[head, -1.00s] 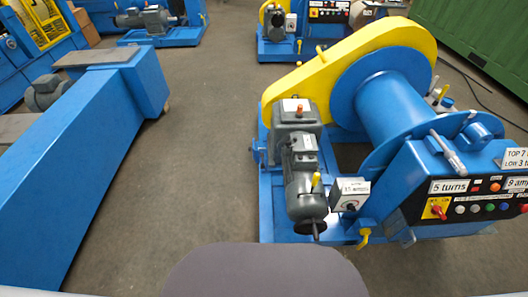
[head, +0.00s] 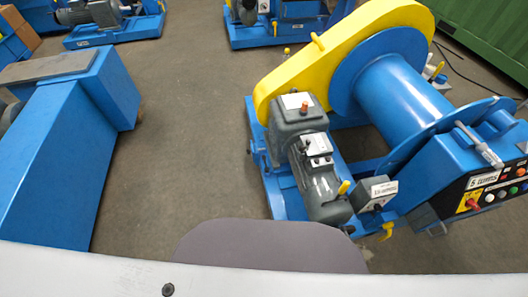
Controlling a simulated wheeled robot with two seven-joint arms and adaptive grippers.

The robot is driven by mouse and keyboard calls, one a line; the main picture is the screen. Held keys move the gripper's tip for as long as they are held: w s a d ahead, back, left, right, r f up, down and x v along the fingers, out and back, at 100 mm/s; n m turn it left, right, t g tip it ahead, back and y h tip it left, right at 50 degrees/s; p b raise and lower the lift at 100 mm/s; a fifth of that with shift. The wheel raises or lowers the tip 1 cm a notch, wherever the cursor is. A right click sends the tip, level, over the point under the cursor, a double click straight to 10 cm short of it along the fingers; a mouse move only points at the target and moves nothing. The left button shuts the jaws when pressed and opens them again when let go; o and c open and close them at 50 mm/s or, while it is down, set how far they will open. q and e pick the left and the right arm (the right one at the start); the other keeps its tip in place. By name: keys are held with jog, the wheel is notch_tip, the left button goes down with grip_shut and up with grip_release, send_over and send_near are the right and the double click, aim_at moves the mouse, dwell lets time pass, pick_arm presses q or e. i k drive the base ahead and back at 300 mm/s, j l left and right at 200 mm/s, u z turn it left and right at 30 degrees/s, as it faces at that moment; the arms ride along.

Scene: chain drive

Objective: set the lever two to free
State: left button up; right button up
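The blue winch has a large drum (head: 405,95) and a yellow chain guard (head: 330,58). A grey motor and gearbox (head: 300,128) stands in front of the guard. Several lever-like handles show: a yellow one (head: 344,187) by the motor's end, a yellow one (head: 387,232) low on the frame, a yellow one (head: 437,71) behind the drum, and a grey one (head: 480,147) above the control panel. No readable label shows which is lever two, and I cannot tell any setting. Neither gripper is in view.
The control panel (head: 490,192) with a red switch and buttons is cut by the right edge. A long blue bench-like body (head: 60,150) stands at left. Grey floor (head: 185,130) lies clear between it and the winch. A green container (head: 490,35) stands at back right.

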aim_at(266, 169)
jog(key=i+j+z, duration=0.15)
jog(key=j, duration=0.2)
jog(key=i+j+z, duration=0.1)
jog(key=j, duration=0.3)
jog(key=i+j+z, duration=0.15)
jog(key=j, duration=0.25)
